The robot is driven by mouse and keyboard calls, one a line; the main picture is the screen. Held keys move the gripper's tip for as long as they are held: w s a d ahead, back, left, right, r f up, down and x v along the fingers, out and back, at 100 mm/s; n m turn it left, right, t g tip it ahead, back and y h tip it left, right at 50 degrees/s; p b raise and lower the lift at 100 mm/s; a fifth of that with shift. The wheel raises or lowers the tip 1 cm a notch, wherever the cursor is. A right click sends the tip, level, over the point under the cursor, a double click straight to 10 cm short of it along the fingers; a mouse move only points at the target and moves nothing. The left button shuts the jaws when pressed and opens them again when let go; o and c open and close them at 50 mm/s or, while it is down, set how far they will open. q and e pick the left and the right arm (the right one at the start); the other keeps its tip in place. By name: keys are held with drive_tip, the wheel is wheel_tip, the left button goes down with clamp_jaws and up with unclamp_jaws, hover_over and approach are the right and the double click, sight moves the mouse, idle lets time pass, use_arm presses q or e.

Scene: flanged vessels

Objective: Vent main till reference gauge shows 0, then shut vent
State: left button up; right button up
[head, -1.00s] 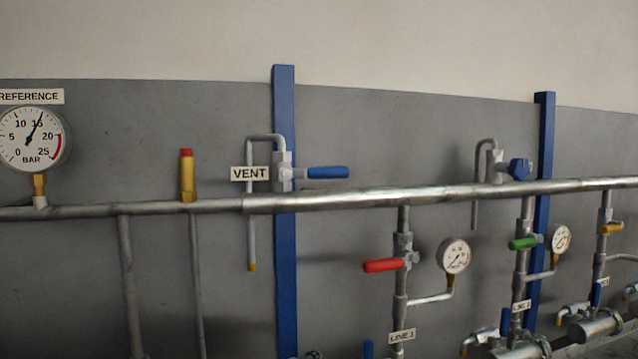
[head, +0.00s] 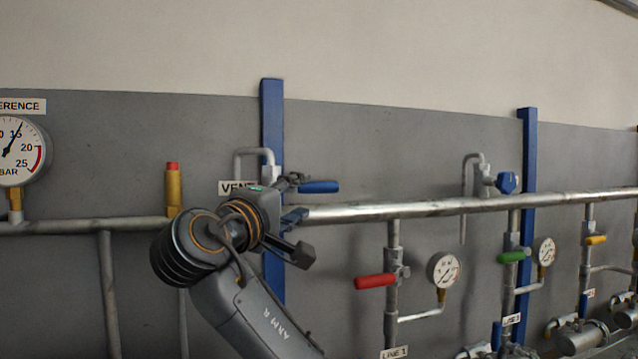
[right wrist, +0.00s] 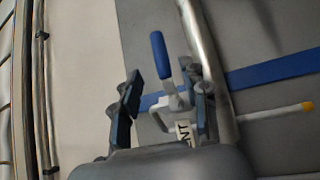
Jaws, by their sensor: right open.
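The reference gauge (head: 18,152) is cut off by the left edge of the head view, and its needle stands near 15 bar. The vent valve has a blue handle (head: 318,187) lying level and pointing right; the vent label (head: 232,188) is partly covered by my right gripper. My right gripper (head: 297,218) is open in front of the vent valve. In the right wrist view, the blue handle (right wrist: 160,55) shows between and beyond the two spread fingers (right wrist: 165,92); whether they touch it I cannot tell. My left gripper is not in view.
The main pipe (head: 420,209) runs across the wall behind my right gripper. A red handle (head: 375,282) and a green handle (head: 511,257) sit on the line pipes to the right. A blue post (head: 272,125) stands behind the vent.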

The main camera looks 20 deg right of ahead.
sight(316, 189)
drive_tip(key=p+x, duration=0.2)
drive_tip(key=x, duration=0.6)
drive_tip(key=shift+w+d, duration=0.2)
drive_tip(key=shift+w, duration=0.05)
clamp_jaws()
